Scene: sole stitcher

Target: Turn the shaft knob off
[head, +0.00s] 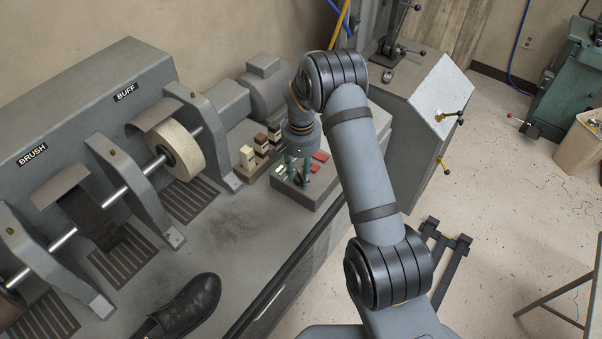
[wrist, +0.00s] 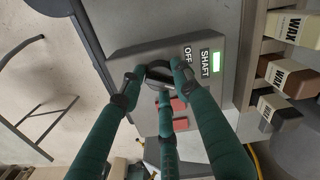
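The shaft knob (wrist: 158,72) is a dark round knob on a grey control box. In the wrist view it sits between my gripper's fingertips, which partly cover it. A label reading SHAFT (wrist: 204,63) with a lit green indicator (wrist: 216,63) is beside it, and an OFF label (wrist: 187,58) is close to the knob. My gripper (wrist: 157,80) has three teal fingers, with tips on either side of the knob. I cannot tell whether they touch it. In the head view my gripper (head: 299,174) points down over the control box (head: 312,199), and the knob is hidden.
Red buttons (wrist: 177,104) lie close to my fingers. Wax blocks (head: 247,158) stand beside the box. A motor (head: 268,88), buff wheel (head: 176,150) and brush section are on the machine to the left. A black shoe (head: 190,308) lies on the bench.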

